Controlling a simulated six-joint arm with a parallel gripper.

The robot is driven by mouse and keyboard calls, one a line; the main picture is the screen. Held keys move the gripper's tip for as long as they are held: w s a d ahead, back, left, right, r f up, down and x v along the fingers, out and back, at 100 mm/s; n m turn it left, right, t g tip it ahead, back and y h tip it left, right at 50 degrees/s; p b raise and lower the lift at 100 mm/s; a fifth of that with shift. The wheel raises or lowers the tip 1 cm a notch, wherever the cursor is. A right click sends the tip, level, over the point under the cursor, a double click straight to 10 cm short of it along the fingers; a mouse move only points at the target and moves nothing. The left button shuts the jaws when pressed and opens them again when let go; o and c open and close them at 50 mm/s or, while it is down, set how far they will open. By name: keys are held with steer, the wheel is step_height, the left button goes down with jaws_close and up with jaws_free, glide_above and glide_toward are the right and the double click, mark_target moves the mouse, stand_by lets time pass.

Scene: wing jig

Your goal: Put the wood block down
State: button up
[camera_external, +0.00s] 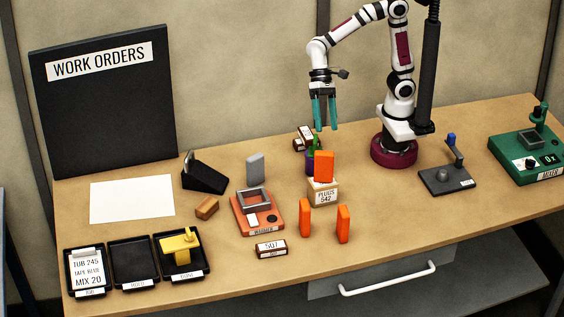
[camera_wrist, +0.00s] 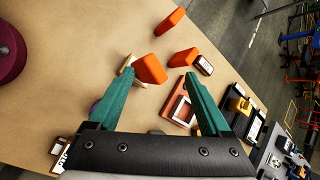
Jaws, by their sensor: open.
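A small brown wood block (camera_external: 207,208) lies on the table, left of the orange warmer (camera_external: 258,219) and in front of a black wedge-shaped stand (camera_external: 204,173). My gripper (camera_external: 324,127) hangs well above the table, behind the plugs box, pointing down and far to the right of the wood block. Its two green fingers are apart with nothing between them. In the wrist view my gripper (camera_wrist: 160,78) also shows open and empty; I cannot make out the wood block there.
An orange piece (camera_external: 323,166) stands on the plugs box (camera_external: 323,191). Two more orange pieces (camera_external: 305,217) stand in front. Black trays (camera_external: 133,263) line the front left, one holding a yellow item (camera_external: 180,246). White paper (camera_external: 132,199) lies behind them. A green mixer (camera_external: 527,155) is far right.

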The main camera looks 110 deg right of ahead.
steer(key=s+d+f+n+h, duration=0.1)
steer(key=s+d+n+h, duration=0.1)
steer(key=s, duration=0.7)
steer(key=s+d+f+n+g+h, duration=0.1)
steer(key=s+d+n+h, duration=0.2)
steer(key=s+d, duration=0.2)
steer(key=s, duration=0.3)
steer(key=shift+s+d+f+n, duration=0.35)
steer(key=shift+n, duration=0.05)
